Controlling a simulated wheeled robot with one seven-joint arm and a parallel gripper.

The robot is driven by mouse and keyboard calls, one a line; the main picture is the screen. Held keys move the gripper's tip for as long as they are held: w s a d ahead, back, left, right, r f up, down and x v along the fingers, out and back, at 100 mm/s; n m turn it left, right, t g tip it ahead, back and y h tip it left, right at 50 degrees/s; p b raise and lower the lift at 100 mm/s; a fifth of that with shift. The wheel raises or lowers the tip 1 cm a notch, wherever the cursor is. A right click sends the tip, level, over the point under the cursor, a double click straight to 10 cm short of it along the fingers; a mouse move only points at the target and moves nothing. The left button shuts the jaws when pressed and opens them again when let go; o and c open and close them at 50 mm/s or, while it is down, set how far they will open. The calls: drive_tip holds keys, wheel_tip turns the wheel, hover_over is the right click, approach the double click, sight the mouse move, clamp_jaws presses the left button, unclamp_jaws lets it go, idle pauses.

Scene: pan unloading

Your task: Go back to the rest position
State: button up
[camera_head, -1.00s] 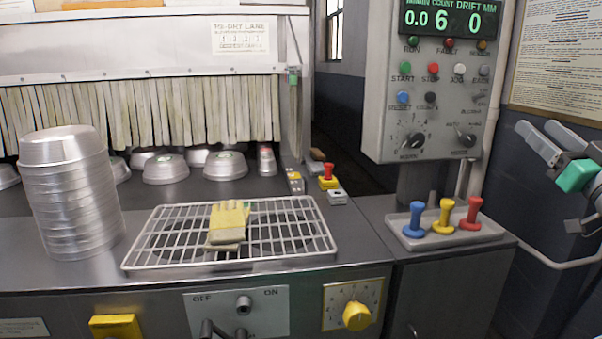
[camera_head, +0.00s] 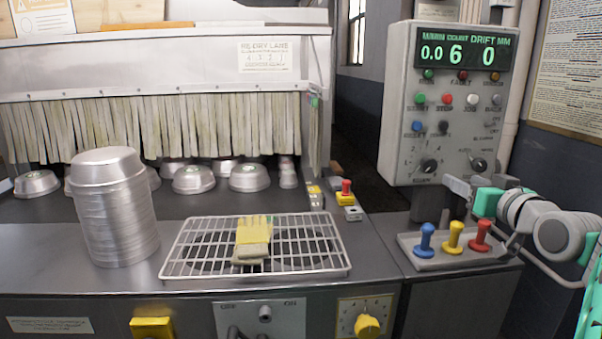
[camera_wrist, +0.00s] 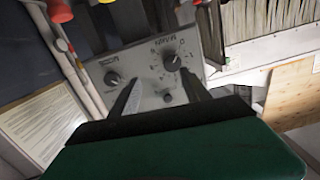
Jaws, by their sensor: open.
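My gripper (camera_head: 458,187) is at the right in the head view, in front of the lower part of the control panel and above the tray of coloured knobs. Its jaws are open and empty. In the wrist view the two dark fingers of my gripper (camera_wrist: 160,88) stand apart, with the control panel (camera_wrist: 150,72) and its black dials beyond them. The control panel (camera_head: 395,110) also shows in the head view, its display reading 0.0, 6 and 0. A stack of metal pans (camera_head: 115,215) stands on the counter at the left, well away from my gripper.
A wire rack (camera_head: 190,262) with yellow gloves (camera_head: 254,238) lies on the counter. Several pans (camera_head: 194,180) sit by the strip curtain (camera_head: 70,128). A tray (camera_head: 450,262) holds blue, yellow and red knobs (camera_head: 426,238) close below my gripper.

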drive_tip(key=s+a+f+g+p, duration=0.2)
drive_tip(key=a+f+g+p, duration=0.15)
drive_tip(key=a, duration=0.45)
drive_tip(key=s+a+f+g+p, duration=0.1)
drive_tip(key=a+f+g+p, duration=0.3)
drive_tip(key=a, duration=0.5)
drive_tip(key=s+a+f+g+p, duration=0.3)
drive_tip(key=s+f, duration=0.1)
drive_tip(key=s, duration=0.5)
drive_tip(key=s+a+f+g+h+p, duration=0.1)
drive_tip(key=s+a+f+g+p, duration=0.2)
drive_tip(key=s, duration=0.7)
drive_tip(key=shift+s+a+f+p, duration=0.2)
drive_tip(key=shift+a+f+p, duration=0.55)
drive_tip(key=shift+f, duration=0.15)
drive_tip(key=shift+g, duration=0.25)
